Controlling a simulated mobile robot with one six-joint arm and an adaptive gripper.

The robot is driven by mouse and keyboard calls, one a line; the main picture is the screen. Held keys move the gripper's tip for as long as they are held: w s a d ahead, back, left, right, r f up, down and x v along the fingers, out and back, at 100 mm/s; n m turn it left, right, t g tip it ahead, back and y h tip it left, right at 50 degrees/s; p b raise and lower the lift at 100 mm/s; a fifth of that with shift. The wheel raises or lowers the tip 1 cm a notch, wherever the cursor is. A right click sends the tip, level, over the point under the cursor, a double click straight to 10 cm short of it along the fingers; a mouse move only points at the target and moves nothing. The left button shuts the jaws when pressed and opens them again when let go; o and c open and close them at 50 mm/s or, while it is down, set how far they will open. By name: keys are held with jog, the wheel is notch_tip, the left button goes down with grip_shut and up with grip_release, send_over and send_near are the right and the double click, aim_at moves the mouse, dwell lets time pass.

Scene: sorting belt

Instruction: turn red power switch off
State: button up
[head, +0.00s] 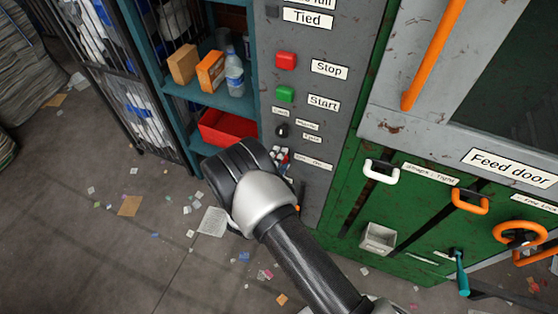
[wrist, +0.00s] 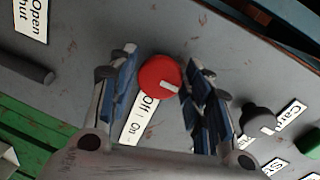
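The red power switch (wrist: 160,77) is a round red knob with a white pointer mark, on a grey panel in the wrist view. An "Off | On" label (wrist: 139,118) lies beside it, and the pointer does not aim clearly at either word. My gripper (wrist: 161,70) is open, with one blue-padded finger on each side of the knob. The gaps are small, and I cannot tell whether the pads touch it. In the head view my gripper (head: 281,157) is at the lower part of the panel, and the switch is mostly hidden there.
Above are the red Stop button (head: 286,61), the green Start button (head: 285,94) and a small black knob (head: 282,130). A shelf with a red bin (head: 228,128) stands left. Right is the green machine with a white handle (head: 381,172).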

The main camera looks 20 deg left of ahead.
jog(key=shift+o, duration=1)
jog(key=s+a+r, duration=0.1)
jog(key=s, duration=1)
jog(key=shift+s+r, duration=0.35)
jog(key=shift+s, duration=0.05)
